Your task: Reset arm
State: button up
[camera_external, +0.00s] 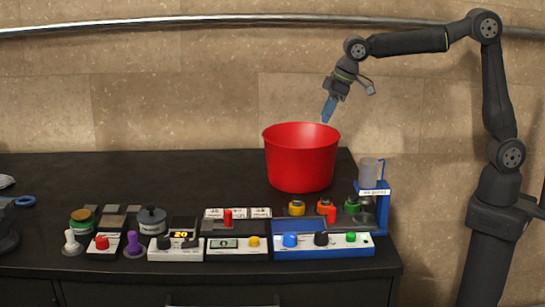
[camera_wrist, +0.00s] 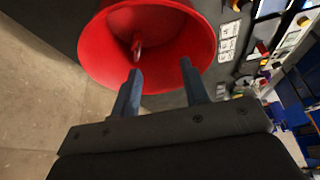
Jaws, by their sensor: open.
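My gripper (camera_external: 328,111) is raised above the right side of the red bucket (camera_external: 301,165) in the external view. In the wrist view my gripper (camera_wrist: 160,75) shows two blue fingers spread apart, with nothing between them. The red bucket (camera_wrist: 105,55) lies beyond the fingertips, its open mouth facing the camera. A small reddish item (camera_wrist: 137,46) shows inside the bucket; I cannot tell what it is. The gripper and bucket look apart.
A blue stand with a grey cup (camera_external: 370,172) is right of the bucket. The table's back left is mostly clear.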

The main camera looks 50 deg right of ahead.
jog(key=w+a, duration=0.4)
jog(key=a, duration=0.2)
jog(key=shift+a, duration=0.2)
jog(key=shift+w, duration=0.1)
jog(key=shift+d, duration=0.1)
jog(key=shift+m, duration=0.4)
jog(key=s+d, duration=0.2)
jog(key=d, duration=0.1)
jog(key=s+d+f, duration=0.1)
jog(key=s+d, duration=0.1)
jog(key=d, duration=0.1)
jog(key=s+d+f, duration=0.1)
jog(key=s+d, duration=0.1)
jog(key=d, duration=0.1)
jog(key=shift+s+f, duration=0.2)
jog(key=shift+w+a, duration=0.25)
jog(key=shift+w, duration=0.3)
jog(key=shift+f, duration=0.1)
